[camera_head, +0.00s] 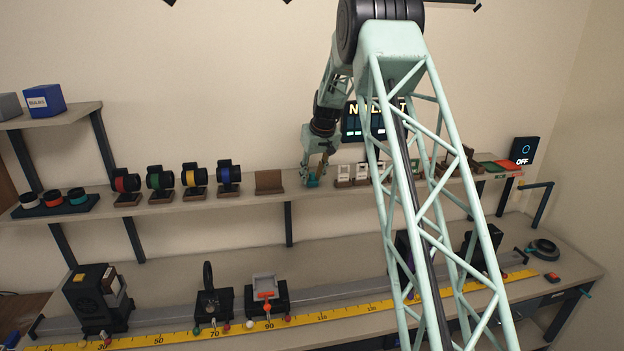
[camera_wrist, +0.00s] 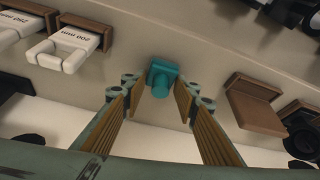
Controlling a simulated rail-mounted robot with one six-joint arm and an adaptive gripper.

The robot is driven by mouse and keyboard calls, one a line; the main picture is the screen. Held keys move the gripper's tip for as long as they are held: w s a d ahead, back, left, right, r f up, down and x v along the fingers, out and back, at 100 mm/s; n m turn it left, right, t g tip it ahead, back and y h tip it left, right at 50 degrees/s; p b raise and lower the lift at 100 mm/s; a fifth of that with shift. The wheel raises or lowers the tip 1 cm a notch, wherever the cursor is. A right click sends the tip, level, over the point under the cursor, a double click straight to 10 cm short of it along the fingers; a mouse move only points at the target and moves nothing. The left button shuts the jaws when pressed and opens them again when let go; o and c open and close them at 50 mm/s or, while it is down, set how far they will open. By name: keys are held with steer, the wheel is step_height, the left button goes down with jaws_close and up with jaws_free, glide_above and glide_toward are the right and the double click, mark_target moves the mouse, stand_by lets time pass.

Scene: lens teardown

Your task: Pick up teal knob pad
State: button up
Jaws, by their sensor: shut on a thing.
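The teal knob pad (camera_wrist: 162,76) is a small teal block with a round knob facing the wrist camera. It sits between the fingertips of my gripper (camera_wrist: 163,92) in the wrist view, with a finger on either side of the knob. In the head view my gripper (camera_head: 316,172) is low over the upper shelf, pointing down, and is shut on the pad (camera_head: 311,181). The pad is partly hidden by the fingers there. I cannot tell whether its base touches the shelf.
A brown wooden stand (camera_head: 269,182) is left of my gripper on the shelf (camera_head: 237,200). White slide holders in wooden bases (camera_head: 343,175) stand close on the right. Several lens mounts stand farther left. A bench with a yellow ruler (camera_head: 195,335) lies below.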

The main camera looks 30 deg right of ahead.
mark_target(312, 173)
steer(key=shift+r+b, duration=0.3)
steer(key=shift+r, duration=1.4)
steer(key=shift+s+a+r+b, duration=0.25)
steer(key=shift+s+a+b, duration=0.25)
steer(key=shift+s+a, duration=1.35)
steer(key=shift+s+a+r+b, duration=0.25)
steer(key=shift+s+a+b, duration=0.3)
steer(key=shift+s+a, duration=1.3)
steer(key=shift+s+a+r+b, duration=0.25)
steer(key=shift+s+a+b, duration=0.45)
steer(key=shift+s, duration=2.15)
steer(key=shift+c, duration=0.2)
steer(key=shift+a, duration=0.15)
